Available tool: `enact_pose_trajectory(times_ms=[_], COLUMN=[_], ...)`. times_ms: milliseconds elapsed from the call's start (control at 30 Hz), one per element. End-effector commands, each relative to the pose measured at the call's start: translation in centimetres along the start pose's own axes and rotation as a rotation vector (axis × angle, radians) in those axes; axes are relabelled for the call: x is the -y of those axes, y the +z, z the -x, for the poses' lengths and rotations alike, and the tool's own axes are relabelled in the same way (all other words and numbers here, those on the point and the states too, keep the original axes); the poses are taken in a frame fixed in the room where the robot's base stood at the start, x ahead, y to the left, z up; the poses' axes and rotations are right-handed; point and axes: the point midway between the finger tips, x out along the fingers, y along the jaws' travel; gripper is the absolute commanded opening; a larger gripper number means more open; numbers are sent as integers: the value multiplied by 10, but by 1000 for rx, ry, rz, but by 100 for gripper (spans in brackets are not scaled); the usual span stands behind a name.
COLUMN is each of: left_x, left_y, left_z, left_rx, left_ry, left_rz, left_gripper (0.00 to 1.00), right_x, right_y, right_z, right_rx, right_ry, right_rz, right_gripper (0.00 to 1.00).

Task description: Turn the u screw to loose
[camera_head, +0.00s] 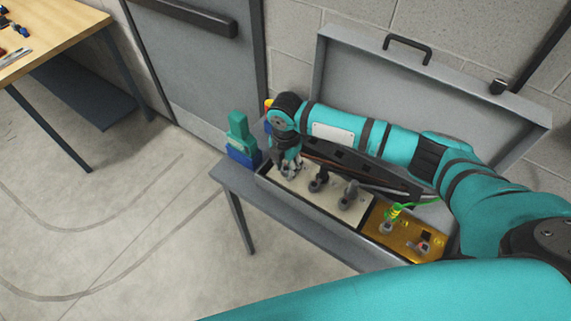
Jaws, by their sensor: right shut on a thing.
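An open grey drive box (335,232) lies on a narrow table, with a row of dark knob-like screws on its pale panel (332,205). The middle screw (318,181) and the right screw (349,196) stand clear of me. My right gripper (289,169) points down at the left end of the row and is shut on the leftmost screw, taken as the u screw. The gripper mostly hides that screw, and no label is legible. I cannot tell how far it is turned. My left gripper is not in view.
My right arm crosses over the box. The box's raised lid (440,100) stands behind it. A gold panel (408,236) with a green-yellow wire (396,212) is at the right. A teal and blue item (240,142) stands at the table's left end. A wooden workbench (45,30) is far left.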

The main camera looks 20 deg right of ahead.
Motion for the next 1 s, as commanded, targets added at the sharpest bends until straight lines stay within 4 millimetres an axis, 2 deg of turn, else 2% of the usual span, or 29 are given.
enact_pose_trajectory(times_ms=[600,1000], left_x=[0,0], left_y=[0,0], left_z=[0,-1], left_rx=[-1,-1], left_ry=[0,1], left_rz=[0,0], left_gripper=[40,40], right_x=[2,2], right_y=[0,0], right_z=[-2,-2], right_rx=[-3,-3], right_ry=[-6,-6], right_rz=[546,722], right_gripper=[0,0])
